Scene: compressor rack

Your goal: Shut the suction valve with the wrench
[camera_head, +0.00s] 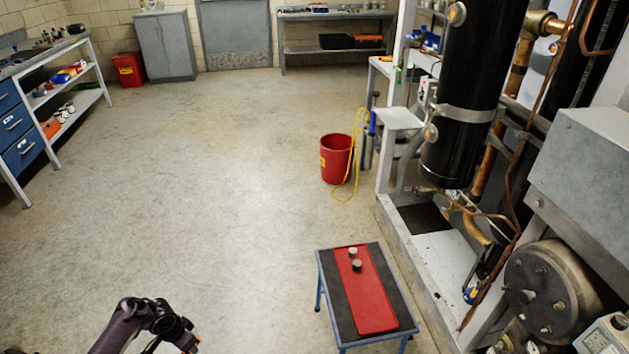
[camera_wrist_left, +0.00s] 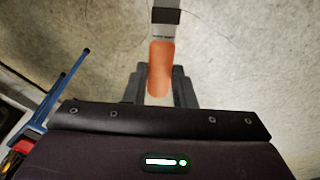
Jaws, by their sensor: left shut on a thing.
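My left arm comes in at the bottom left of the head view, with its gripper end partly cut off by the lower edge. In the left wrist view my left gripper (camera_wrist_left: 159,88) is shut on the wrench (camera_wrist_left: 161,66), a tool with an orange grip and a grey metal shaft pointing away. The far end of the tool is outside that view. The compressor (camera_head: 548,290) with its round bolted grey cover stands at the lower right of the head view. I cannot pick out the suction valve for sure. My right gripper is not in view.
A low blue-framed stool (camera_head: 389,271) bears a red mat (camera_head: 374,302) with two small round caps (camera_head: 353,252). A red bucket (camera_head: 336,160) with a yellow cord stands beside the rack frame (camera_head: 404,258). The floor at the left and middle is clear.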

